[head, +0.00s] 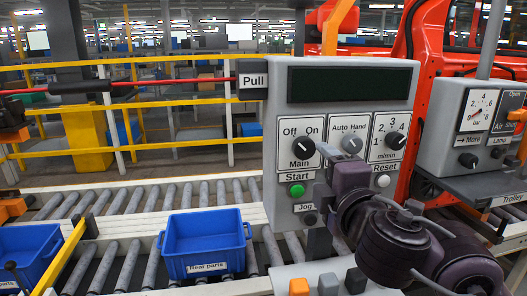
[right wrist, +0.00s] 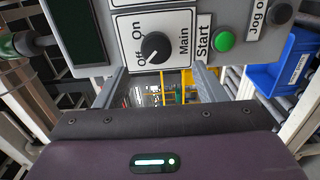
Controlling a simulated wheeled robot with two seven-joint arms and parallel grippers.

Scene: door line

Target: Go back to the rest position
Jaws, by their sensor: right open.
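My right gripper (head: 337,152) is in front of the grey control box (head: 345,105), close to the Main knob (head: 303,147) and the Auto/Hand switch panel. Its purple body hides part of the box's lower right. In the right wrist view the two grey fingers of the right gripper (right wrist: 161,80) are spread with nothing between them. The Main knob also shows there (right wrist: 155,46), beyond the fingers and apart from them, its white mark towards Off. The green Start button (head: 297,190) is below the knob in the head view. My left gripper is not in view.
A blue Rear parts bin (head: 205,240) stands on the roller conveyor (head: 130,205), with another blue bin (head: 25,250) at the left. A red car body (head: 430,45) and an air gauge box (head: 470,125) are at the right. Yellow rails (head: 170,102) run behind.

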